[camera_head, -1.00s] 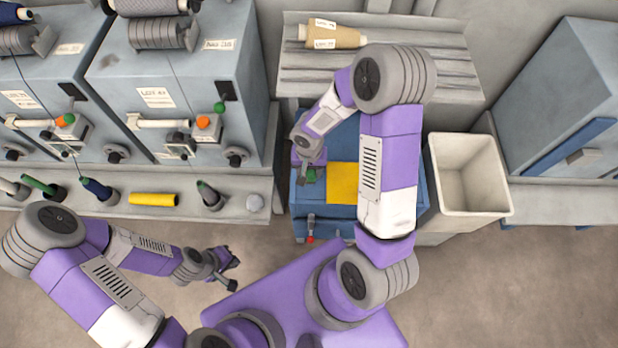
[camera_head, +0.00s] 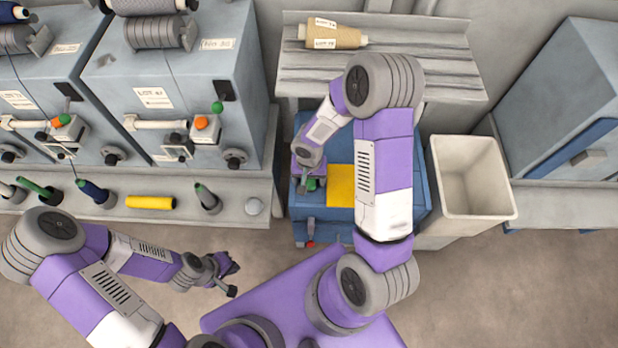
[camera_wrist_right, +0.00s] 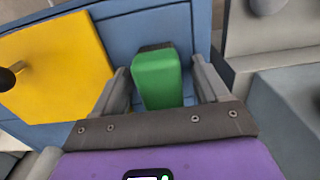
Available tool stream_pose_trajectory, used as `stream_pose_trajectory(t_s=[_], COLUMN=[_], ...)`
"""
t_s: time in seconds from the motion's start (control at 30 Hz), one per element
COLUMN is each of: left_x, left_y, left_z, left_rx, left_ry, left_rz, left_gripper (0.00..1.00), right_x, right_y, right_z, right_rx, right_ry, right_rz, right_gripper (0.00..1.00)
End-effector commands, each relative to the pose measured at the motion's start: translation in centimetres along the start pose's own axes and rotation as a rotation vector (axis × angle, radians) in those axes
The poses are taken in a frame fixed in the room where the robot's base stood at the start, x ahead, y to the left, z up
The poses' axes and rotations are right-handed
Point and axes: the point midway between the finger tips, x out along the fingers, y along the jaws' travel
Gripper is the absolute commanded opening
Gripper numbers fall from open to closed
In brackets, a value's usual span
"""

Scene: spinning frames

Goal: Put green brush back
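The green brush (camera_head: 311,184) is on the blue cabinet top (camera_head: 418,190), left of a yellow sheet, and is partly covered by my right gripper in the head view. In the right wrist view the green brush (camera_wrist_right: 158,80) lies between the two fingers of my right gripper (camera_wrist_right: 160,85). The fingers are apart, with a narrow gap at the right side; contact at the left is hard to tell. My left gripper (camera_head: 228,277) hangs empty over the floor, in front of the machine shelf, with its fingers apart.
The yellow sheet (camera_head: 341,185) lies right beside the brush. A pale bin (camera_head: 470,180) stands right of the cabinet. Spinning machines (camera_head: 180,90) and a shelf with several bobbins, including a yellow one (camera_head: 150,202), are at left. A yarn cone (camera_head: 336,38) lies on the rear rack.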

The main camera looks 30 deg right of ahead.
Motion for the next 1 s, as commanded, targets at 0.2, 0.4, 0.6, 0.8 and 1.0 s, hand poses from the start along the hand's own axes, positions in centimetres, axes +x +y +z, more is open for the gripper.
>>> stream_pose_trajectory(t_s=[0.2,0.4,0.6,0.8,1.0], left_x=[-0.2,-1.5,-3.3,-4.4,-4.8], left_y=[0.1,0.6,1.2,1.6,1.8], left_z=[0.0,0.1,0.1,0.2,0.2], left_rx=[0.000,0.000,0.000,0.000,0.000], left_ry=[0.000,0.000,0.000,0.000,0.000], left_rz=[0.000,0.000,0.000,0.000,0.000], left_gripper=[0.00,0.00,0.00,0.00,0.00], right_x=[-0.2,-2.9,-7.5,-10.9,-11.8], right_y=[0.0,0.0,0.0,0.0,-0.3], right_z=[0.0,-0.1,-0.1,-0.1,0.4], right_rx=[0.000,0.002,0.001,0.000,-0.012], right_ry=[0.000,0.004,0.004,0.003,-0.011], right_rz=[0.000,-0.002,-0.003,-0.001,-0.010], right_gripper=[0.74,0.74,0.74,0.74,0.74])
